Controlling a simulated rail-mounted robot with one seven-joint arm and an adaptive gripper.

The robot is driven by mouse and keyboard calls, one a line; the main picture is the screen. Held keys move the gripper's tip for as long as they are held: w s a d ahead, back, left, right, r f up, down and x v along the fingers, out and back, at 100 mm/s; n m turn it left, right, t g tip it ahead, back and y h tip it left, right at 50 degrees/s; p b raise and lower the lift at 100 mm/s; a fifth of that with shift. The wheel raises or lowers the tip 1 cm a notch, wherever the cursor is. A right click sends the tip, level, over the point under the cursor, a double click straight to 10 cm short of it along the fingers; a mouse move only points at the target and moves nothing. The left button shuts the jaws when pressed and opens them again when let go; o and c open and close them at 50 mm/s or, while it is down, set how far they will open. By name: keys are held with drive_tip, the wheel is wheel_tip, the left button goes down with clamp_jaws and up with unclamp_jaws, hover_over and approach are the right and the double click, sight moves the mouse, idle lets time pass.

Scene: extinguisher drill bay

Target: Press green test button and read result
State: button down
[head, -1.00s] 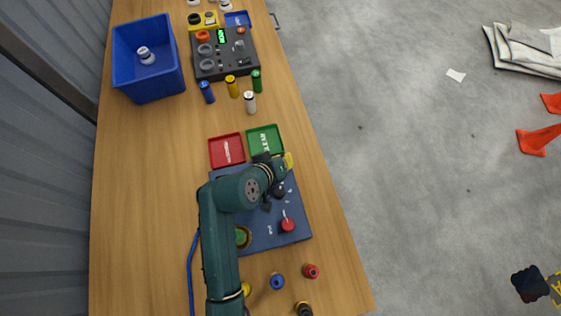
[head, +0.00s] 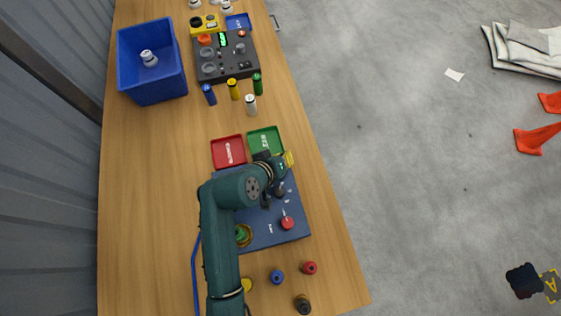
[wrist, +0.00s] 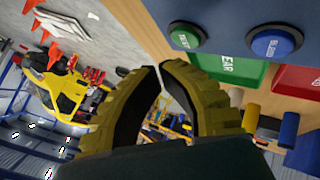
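In the wrist view a round green button (wrist: 186,37) with a dark rim shows at the top, right of my fingertips. A round blue button (wrist: 272,43) is beside it. Their lettering is too small to read surely. My gripper (wrist: 160,67) has yellow ribbed fingers with tips nearly together, nothing seen between them; they appear apart from the green button. In the head view my gripper (head: 288,160) is over the far edge of the dark blue panel (head: 262,237), by the green tray. The panel also bears a red knob (head: 288,223) and a green domed button (head: 242,234). My arm hides part of the panel.
A red tray (head: 228,151) and green tray (head: 265,140) lie beyond the panel. Several coloured cylinders stand before a black box with a lit green display (head: 222,40), unreadable here. A blue bin (head: 150,88) stands at left. Loose caps lie near the front.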

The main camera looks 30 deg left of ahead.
wheel_tip(320, 180, up, 4)
drive_tip(key=p, duration=0.3)
drive_tip(key=shift+r+p, duration=0.2)
drive_tip(key=shift+p, duration=0.15)
drive_tip(key=shift+f, duration=0.15)
